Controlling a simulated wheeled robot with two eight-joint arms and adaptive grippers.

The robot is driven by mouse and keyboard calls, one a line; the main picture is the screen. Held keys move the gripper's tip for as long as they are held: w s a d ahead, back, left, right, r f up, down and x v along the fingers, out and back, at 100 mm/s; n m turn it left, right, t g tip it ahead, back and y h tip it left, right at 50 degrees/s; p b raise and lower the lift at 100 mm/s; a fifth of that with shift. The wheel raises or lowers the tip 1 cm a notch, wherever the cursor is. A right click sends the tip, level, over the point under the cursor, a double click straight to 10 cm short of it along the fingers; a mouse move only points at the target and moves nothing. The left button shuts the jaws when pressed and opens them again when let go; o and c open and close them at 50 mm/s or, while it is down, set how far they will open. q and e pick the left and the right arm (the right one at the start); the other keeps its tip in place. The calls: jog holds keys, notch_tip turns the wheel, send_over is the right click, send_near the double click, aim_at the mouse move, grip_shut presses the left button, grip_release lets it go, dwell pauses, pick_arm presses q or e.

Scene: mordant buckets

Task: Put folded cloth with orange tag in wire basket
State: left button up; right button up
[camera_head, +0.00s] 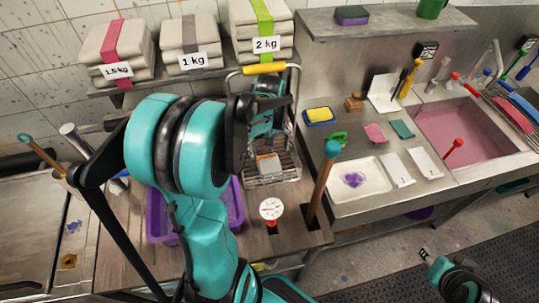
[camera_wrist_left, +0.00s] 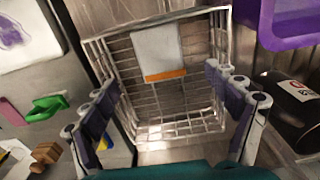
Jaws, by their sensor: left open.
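The wire basket (camera_head: 272,181) stands on the wooden worktop, left of the sink counter; its wire wall also shows in the left wrist view (camera_wrist_left: 106,62). The folded cloth (camera_head: 269,166), pale grey-white with an orange tag, is inside the basket. In the left wrist view the cloth (camera_wrist_left: 157,45) lies flat against the basket's wire bottom, its orange strip facing my gripper. My left gripper (camera_head: 265,138) is above the basket, fingers pointing down; its open, empty fingers (camera_wrist_left: 161,76) are apart from the cloth. My right gripper (camera_head: 425,253) is at the lower right, its fingers too small to judge.
A purple tub (camera_head: 158,228) stands left of the basket, partly behind my arm. A dial (camera_head: 271,209) and a teal-topped wooden stick (camera_head: 322,185) are in front. A yellow-topped handle (camera_head: 264,68) rises behind. A white tray (camera_head: 372,188) lies on the counter to the right.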

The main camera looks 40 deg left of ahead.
pick_arm(q)
notch_tip(320, 180, up, 5)
jog(key=shift+r+p, duration=0.2)
jog(key=shift+p, duration=0.3)
jog(key=shift+f, duration=0.1)
